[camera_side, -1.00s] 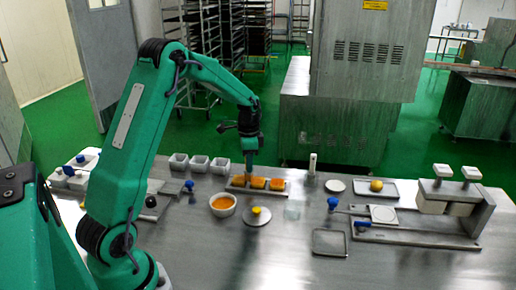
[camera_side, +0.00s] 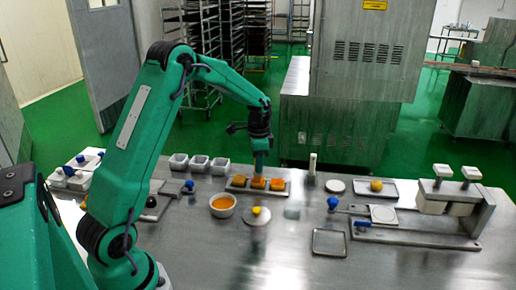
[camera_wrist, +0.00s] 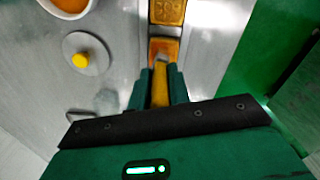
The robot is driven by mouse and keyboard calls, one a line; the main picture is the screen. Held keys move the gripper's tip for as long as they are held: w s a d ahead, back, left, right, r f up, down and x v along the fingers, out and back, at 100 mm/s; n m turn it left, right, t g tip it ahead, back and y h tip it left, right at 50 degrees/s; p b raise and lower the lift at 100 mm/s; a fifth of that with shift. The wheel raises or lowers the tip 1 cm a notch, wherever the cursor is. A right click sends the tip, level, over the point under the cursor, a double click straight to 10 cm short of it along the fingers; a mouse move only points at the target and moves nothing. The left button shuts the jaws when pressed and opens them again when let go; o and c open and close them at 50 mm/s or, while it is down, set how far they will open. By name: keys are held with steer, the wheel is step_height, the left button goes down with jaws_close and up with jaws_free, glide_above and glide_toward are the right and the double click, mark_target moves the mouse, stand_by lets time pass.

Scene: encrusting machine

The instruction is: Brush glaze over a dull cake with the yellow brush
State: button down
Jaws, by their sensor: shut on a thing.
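Several small square orange-brown cakes sit in a row on a narrow tray (camera_side: 231,188): a left cake (camera_side: 239,181), a middle cake (camera_side: 258,183) and a right cake (camera_side: 277,184). My gripper (camera_side: 260,158) is above the middle cake, shut on the yellow brush (camera_wrist: 160,88). The brush points down, its tip over or on the middle cake (camera_wrist: 165,46); contact is unclear. The left cake (camera_wrist: 167,11) shows a stamped pattern in the wrist view; the right one is hidden there. A white bowl (camera_side: 214,211) of orange glaze (camera_side: 222,203) stands front left of the tray.
A round grey lid with a yellow knob (camera_side: 256,211) lies right of the bowl. A clear cup (camera_side: 292,211) and a white upright piece (camera_side: 312,165) stand right of the tray. White square cups (camera_side: 199,164) are behind left. An empty tray (camera_side: 329,242) lies front right.

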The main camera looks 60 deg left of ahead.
steer(key=shift+w+d, duration=1.1)
steer(key=shift+r, duration=0.1)
steer(key=shift+r, duration=2.95)
steer(key=shift+r, duration=1.5)
steer(key=shift+w+a+f, duration=0.55)
steer(key=shift+a, duration=0.05)
